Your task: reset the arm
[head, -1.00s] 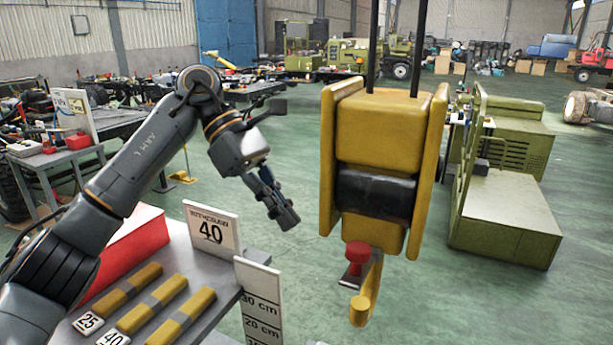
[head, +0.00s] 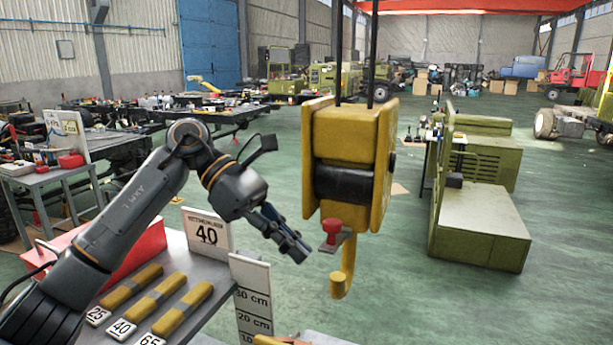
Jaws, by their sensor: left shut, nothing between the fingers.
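My left arm reaches in from the left over a grey work table. My left gripper (head: 297,252) is shut and empty, pointing down and to the right. It is in the air, just left of the yellow hoist block (head: 345,145) in the picture. The hoist block hangs from two dark rods and has a black band around its middle. A red knob (head: 332,229) on a small plate and a yellow hook (head: 341,280) are at its lower end. My right gripper is not in view.
A green machine (head: 480,225) stands at right. Green floor (head: 400,300) is open around the hoist.

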